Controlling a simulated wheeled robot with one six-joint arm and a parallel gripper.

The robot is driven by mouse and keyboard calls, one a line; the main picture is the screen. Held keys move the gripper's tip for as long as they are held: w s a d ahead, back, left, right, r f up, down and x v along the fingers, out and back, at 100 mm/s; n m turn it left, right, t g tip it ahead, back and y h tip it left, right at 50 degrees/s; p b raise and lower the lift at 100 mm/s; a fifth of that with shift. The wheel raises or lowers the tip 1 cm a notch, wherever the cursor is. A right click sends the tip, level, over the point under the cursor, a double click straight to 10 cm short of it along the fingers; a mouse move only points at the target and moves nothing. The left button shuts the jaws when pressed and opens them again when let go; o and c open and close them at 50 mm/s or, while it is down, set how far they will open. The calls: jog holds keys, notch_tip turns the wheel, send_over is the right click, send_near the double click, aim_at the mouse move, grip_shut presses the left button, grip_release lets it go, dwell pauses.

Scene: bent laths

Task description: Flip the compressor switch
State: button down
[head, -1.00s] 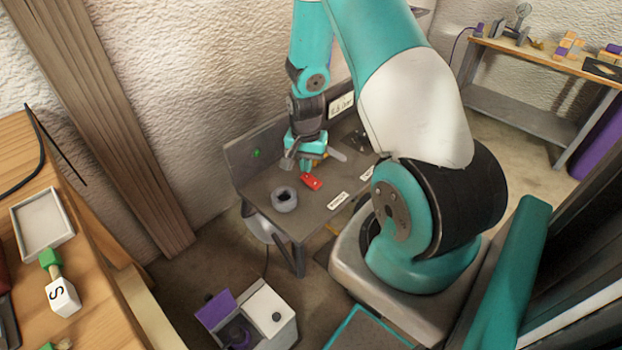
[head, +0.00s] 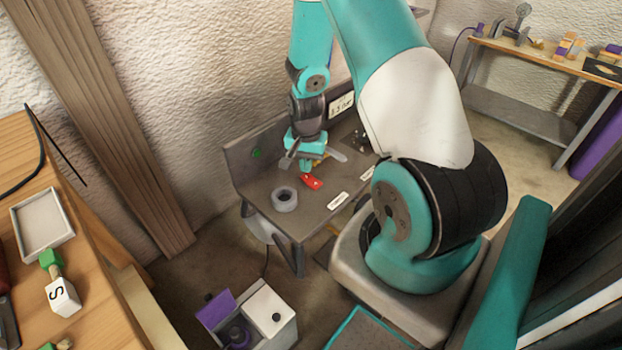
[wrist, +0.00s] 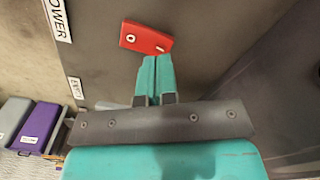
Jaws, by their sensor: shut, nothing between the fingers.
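A red rocker switch (head: 312,182) sits on the grey bench top (head: 262,187). It also shows in the wrist view (wrist: 146,38), with a white ring mark at its left end and a short white bar at its right end. Which end is pressed down I cannot tell. My gripper (head: 306,167) points down beside the switch, at its far side in the head view. In the wrist view my teal fingertips (wrist: 155,62) are together and empty, just below the switch's lower edge. Whether they touch it is unclear.
A grey ring-shaped roll (head: 284,200) lies left of the switch. White labels (head: 338,200) are on the bench's front part. A green button (head: 256,153) is on the back panel. A purple-lidded box (head: 270,312) stands on the floor below. A wooden bench (head: 100,240) is at left.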

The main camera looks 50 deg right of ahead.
aim_at(307, 176)
jog(key=shift+f+b, duration=0.9)
jog(key=shift+f, duration=0.45)
dwell(0.8)
jog(key=shift+r, duration=0.2)
notch_tip(307, 176, up, 7)
jog(key=p, duration=0.6)
jog(key=shift+f, duration=0.1)
dwell(0.4)
